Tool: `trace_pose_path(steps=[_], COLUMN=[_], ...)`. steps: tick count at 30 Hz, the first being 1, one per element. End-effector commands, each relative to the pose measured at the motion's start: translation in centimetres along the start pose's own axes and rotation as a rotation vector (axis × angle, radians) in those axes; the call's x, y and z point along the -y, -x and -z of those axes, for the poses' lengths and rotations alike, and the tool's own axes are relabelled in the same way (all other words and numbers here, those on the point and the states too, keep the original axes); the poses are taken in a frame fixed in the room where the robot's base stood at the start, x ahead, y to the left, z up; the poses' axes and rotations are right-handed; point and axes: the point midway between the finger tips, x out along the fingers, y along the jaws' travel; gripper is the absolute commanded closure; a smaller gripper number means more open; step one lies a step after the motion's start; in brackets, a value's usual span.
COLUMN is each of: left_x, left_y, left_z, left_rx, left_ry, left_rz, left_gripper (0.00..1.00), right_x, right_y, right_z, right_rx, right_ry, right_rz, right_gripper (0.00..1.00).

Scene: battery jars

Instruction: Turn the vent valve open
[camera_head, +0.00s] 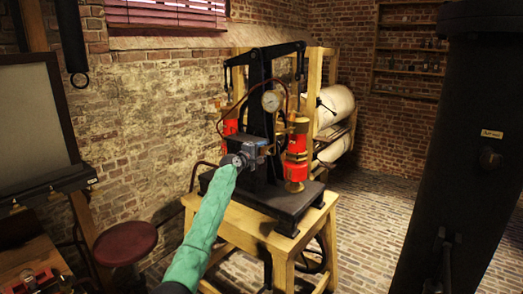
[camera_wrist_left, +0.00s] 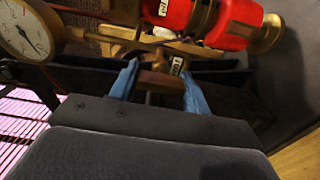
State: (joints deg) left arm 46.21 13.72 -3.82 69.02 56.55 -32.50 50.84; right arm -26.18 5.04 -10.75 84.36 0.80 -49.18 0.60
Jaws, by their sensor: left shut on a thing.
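My left gripper (camera_head: 264,150) reaches in to the middle of a dark pump stand in the head view. In the left wrist view its two blue fingertips (camera_wrist_left: 160,88) are shut on a brown handle bar, which I take to be the vent valve (camera_wrist_left: 160,80). The bar lies across between the fingers. A small white label (camera_wrist_left: 176,65) sits just beyond it on brass; its lettering is too small to read surely. In the head view the valve is mostly hidden by the gripper. My right gripper is not in view.
A red cylinder with brass fittings (camera_head: 297,150) stands right of the gripper, close by. A round gauge (camera_head: 271,101) is above it. The pump's black base (camera_head: 285,207) rests on a wooden table (camera_head: 283,243). A red stool (camera_head: 125,243) is at left, a black column (camera_head: 455,150) at right.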

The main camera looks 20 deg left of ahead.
Motion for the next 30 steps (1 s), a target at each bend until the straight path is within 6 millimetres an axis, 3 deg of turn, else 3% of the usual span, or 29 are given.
trace_pose_path(steps=[17, 18, 19, 30], left_x=[0.08, 0.08, 0.08, 0.12], left_y=[0.06, 0.06, 0.06, 0.41], left_z=[0.16, 0.16, 0.15, 0.06], left_rx=[-0.002, -0.002, -0.002, -0.001], left_ry=[0.032, 0.032, 0.032, 0.031], left_rz=[0.0, 0.0, 0.0, -0.001], left_gripper=[0.76, 0.49, 0.44, 0.44], right_x=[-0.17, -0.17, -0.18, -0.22], right_y=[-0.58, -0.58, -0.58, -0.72], right_z=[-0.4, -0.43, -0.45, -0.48], right_rx=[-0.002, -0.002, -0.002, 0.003], right_ry=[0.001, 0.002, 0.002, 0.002], right_rz=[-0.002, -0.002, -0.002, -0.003], right_gripper=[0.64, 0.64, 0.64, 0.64])
